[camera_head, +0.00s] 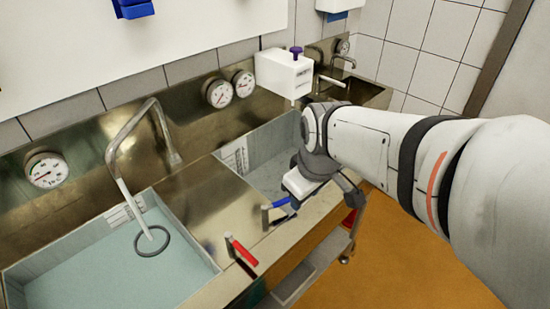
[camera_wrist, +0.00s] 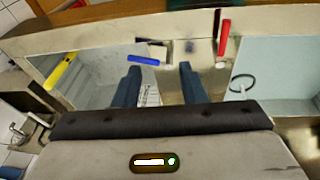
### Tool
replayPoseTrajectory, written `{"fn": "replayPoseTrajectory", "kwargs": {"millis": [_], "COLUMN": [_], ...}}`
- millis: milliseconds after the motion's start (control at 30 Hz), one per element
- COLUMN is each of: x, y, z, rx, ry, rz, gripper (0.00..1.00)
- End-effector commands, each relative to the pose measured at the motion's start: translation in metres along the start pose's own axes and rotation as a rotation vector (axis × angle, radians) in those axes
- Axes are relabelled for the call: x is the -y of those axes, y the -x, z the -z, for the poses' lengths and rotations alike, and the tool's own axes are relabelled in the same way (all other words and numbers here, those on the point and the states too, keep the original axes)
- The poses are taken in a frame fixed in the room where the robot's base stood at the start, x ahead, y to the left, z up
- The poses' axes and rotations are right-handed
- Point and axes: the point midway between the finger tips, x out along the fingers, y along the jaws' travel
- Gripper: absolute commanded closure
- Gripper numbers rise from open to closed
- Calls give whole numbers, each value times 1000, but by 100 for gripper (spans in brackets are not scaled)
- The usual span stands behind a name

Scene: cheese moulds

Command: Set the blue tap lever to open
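The blue tap lever (camera_head: 279,203) is on the front ledge of the sink unit, below and left of my gripper (camera_head: 303,190). In the wrist view the blue lever (camera_wrist: 144,59) lies crosswise, just beyond the tip of my left finger. My gripper (camera_wrist: 158,75) is open, its two dark fingers apart with nothing visible between them. Whether a finger touches the lever I cannot tell. A red lever (camera_head: 244,252) stands on the same ledge to the left, and it also shows in the wrist view (camera_wrist: 224,37).
A yellow lever (camera_wrist: 62,71) is at the left in the wrist view. A basin with water (camera_head: 120,275) and a curved spout (camera_head: 118,160) is at the left. A grey basin (camera_head: 262,180) lies behind my gripper. A white box (camera_head: 285,75) hangs above it. Orange floor (camera_head: 400,265) is free in front.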

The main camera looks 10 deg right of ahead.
Motion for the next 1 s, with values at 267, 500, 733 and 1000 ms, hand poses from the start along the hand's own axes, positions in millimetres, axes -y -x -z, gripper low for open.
{"fn": "replayPoseTrajectory", "kwargs": {"millis": [267, 500, 733, 1000], "x": [-30, -52, -63, -63], "y": [-54, -103, -131, -155], "z": [42, 70, 83, 84], "rx": [16, 8, -2, -5], "ry": [564, 1016, 1264, 1316], "rz": [44, 78, 94, 100], "gripper": [62, 62, 62, 62]}}
